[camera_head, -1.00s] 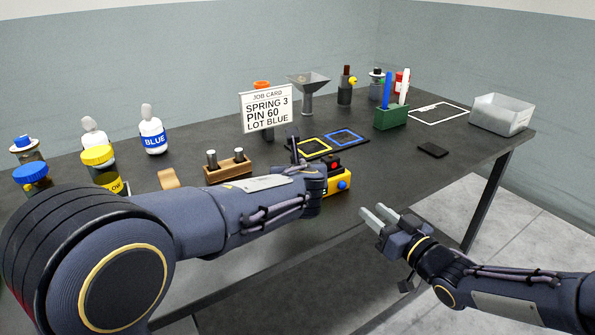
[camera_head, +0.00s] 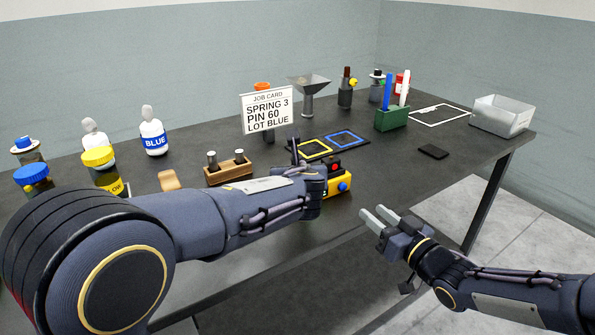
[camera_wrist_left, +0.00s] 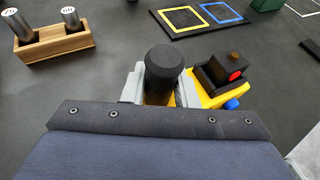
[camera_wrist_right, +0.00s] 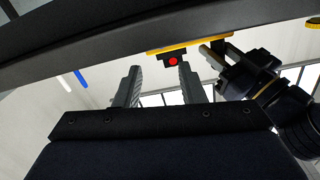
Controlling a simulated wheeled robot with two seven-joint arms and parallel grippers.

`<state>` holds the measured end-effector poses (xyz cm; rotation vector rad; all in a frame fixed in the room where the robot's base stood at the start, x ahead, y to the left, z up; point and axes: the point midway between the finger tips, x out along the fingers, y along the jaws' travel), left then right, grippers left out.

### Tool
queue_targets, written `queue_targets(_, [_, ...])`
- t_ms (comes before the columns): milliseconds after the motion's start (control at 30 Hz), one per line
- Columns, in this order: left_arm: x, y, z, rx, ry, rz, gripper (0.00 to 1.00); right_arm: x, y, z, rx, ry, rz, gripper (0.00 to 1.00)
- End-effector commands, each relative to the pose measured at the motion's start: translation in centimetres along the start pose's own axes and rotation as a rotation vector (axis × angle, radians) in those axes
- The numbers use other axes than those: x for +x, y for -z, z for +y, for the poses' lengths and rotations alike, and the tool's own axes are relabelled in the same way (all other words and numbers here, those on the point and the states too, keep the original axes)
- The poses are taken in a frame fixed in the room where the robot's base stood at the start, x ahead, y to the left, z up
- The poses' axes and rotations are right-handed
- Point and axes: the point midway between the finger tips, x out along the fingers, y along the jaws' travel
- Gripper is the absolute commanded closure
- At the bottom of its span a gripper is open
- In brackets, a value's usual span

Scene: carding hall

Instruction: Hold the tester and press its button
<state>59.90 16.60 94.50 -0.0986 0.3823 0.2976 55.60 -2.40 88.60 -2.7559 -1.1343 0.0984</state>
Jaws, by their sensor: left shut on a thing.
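The tester (camera_head: 340,187) is a yellow box with a black block, a red button (camera_wrist_left: 235,76) and a blue knob (camera_wrist_left: 232,104). It stands on the table by the front edge. My left gripper (camera_wrist_left: 161,86) is shut on the tester's upright black round handle (camera_wrist_left: 164,62), with one finger on each side. The hand hides part of the tester in the head view. My right gripper (camera_head: 372,220) is open and empty, right of the tester and apart from it, off the table's front edge. Its wrist view, upside down, shows the red button (camera_wrist_right: 173,61) beyond the fingers.
A wooden block (camera_head: 228,174) with two metal pins stands left of the tester. A mat (camera_head: 329,147) with yellow and blue frames lies behind it. The job card (camera_head: 267,110), bottles and funnel (camera_head: 308,90) stand farther back. The table right of the tester is mostly clear.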

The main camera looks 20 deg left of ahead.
Motion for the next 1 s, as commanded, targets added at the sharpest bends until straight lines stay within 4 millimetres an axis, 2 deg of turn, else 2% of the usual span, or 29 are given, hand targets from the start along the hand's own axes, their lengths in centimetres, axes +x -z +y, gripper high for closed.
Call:
queue_targets(233, [-0.01,0.02,-0.03,-0.002,0.001,0.001,1.0,0.0,0.0,0.0,0.0,0.0,0.0,0.64])
queue_targets(500, [-0.01,0.03,-0.04,-0.002,0.001,0.001,1.0,0.0,0.0,0.0,0.0,0.0,0.0,0.99])
queue_targets(1000, [-0.02,0.04,-0.07,-0.002,0.002,0.001,1.0,0.0,0.0,0.0,0.0,0.0,0.0,1.0])
